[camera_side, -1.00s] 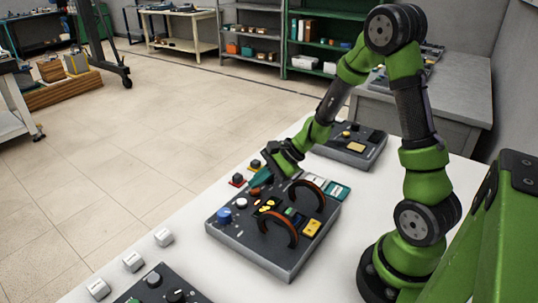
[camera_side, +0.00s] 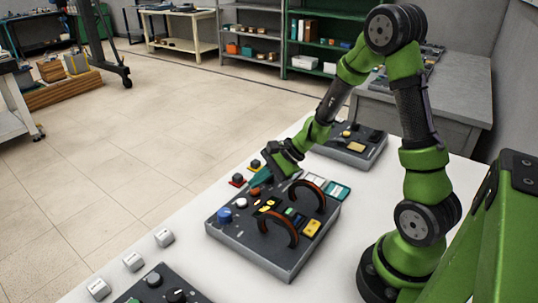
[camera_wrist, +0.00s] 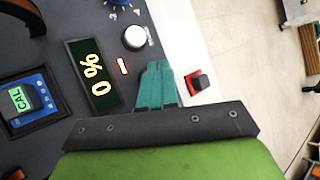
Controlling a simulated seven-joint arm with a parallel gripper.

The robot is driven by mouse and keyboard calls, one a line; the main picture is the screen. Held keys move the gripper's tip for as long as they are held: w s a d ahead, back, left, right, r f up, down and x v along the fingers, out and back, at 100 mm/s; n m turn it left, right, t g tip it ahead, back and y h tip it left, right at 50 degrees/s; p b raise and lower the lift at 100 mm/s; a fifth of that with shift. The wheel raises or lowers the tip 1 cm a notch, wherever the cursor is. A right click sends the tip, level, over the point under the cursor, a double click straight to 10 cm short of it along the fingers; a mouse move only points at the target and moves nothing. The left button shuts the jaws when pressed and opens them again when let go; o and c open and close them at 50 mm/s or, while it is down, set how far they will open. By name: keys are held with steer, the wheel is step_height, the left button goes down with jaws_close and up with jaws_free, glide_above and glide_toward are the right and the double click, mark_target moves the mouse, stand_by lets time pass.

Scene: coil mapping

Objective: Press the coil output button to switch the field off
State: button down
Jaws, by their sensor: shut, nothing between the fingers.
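The grey control panel (camera_side: 290,262) lies on the white table with two brown coil arches (camera_side: 278,226). Which one is the coil output button I cannot tell. In the wrist view the fingertips (camera_wrist: 157,68) point just beside the white button (camera_wrist: 135,37). The display (camera_wrist: 94,75) shows 0 %.
Another panel (camera_side: 352,147) lies behind. White blocks (camera_side: 163,237) line the table's left edge. The CAL module (camera_wrist: 25,100) is at the wrist view's left.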

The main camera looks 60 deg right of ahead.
mark_target(259, 189)
stand_by(0.4)
steer(key=shift+f, duration=0.45)
steer(key=shift+r, duration=0.4)
steer(key=shift+r, duration=3.05)
